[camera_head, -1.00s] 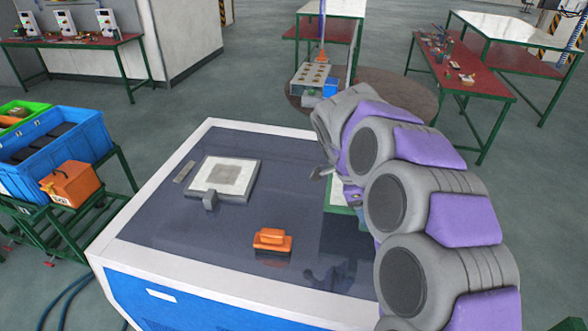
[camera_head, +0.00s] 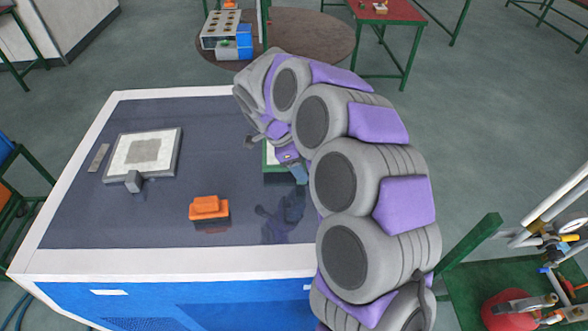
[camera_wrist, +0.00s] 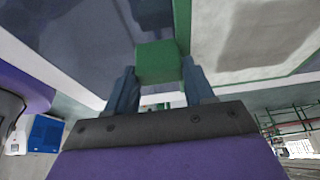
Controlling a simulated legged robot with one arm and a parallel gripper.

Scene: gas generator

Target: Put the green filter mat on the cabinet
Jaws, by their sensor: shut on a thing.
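The green filter mat (camera_head: 270,158) shows only partly in the head view, as a green edge with a pale surface; my arm hides the rest. It is over the right part of the cabinet's dark top; I cannot tell whether it touches. The cabinet (camera_head: 160,262) is blue with a white rim. My gripper (camera_head: 292,168) is beside the mat's right edge. In the wrist view my gripper (camera_wrist: 160,85) is shut on the mat's green block handle (camera_wrist: 158,62). The mat's pale grey panel with green border (camera_wrist: 235,75) extends to the right there.
On the cabinet top lie a framed white-and-grey mat (camera_head: 143,153) with a grey handle, an orange-handled block (camera_head: 208,207) and a small grey strip (camera_head: 99,157). The dark top is bare between them. Pipes with gauges (camera_head: 555,240) stand at the right.

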